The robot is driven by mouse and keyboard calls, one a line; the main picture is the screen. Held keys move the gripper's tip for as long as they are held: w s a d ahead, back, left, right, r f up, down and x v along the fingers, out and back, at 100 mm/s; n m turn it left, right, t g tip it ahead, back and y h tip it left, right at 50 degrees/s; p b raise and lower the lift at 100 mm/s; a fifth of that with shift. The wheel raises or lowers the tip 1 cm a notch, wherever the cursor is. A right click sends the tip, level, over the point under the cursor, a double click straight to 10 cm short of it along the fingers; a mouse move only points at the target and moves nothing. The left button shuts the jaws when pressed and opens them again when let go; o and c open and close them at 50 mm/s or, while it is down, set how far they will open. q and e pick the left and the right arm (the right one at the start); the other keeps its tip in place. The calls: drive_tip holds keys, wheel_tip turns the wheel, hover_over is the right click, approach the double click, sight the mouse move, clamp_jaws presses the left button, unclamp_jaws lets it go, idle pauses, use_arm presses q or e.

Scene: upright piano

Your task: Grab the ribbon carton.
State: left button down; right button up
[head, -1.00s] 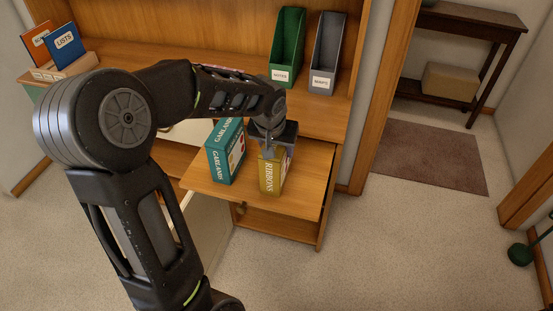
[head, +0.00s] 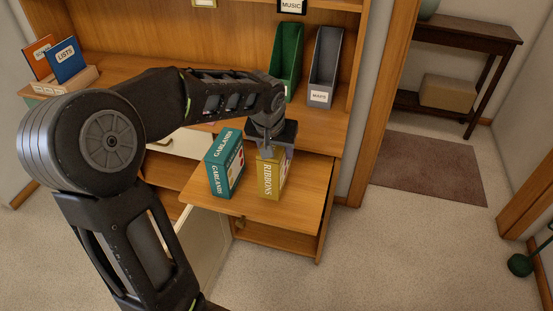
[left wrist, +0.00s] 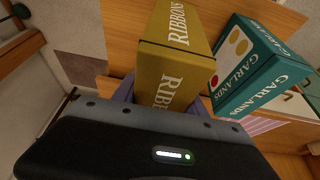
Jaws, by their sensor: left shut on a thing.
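The ribbon carton (head: 268,178) is a yellow-gold box lettered RIBBONS. It stands upright on a pulled-out wooden shelf (head: 300,205). My left gripper (head: 270,148) comes down over its top from behind and is shut on it. In the left wrist view the ribbon carton (left wrist: 172,62) fills the top middle, between the purple-grey fingers (left wrist: 128,90), partly hidden by the gripper body. I cannot tell whether the carton is lifted off the shelf. My right gripper is not in view.
A teal GARLANDS carton (head: 226,165) stands just left of the ribbon carton, also in the left wrist view (left wrist: 258,65). Green (head: 285,60) and grey (head: 323,68) file holders stand on the desk behind.

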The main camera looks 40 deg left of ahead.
use_arm(q)
wheel_tip(320, 180, up, 6)
drive_tip(key=shift+r, duration=0.1)
idle(0.7)
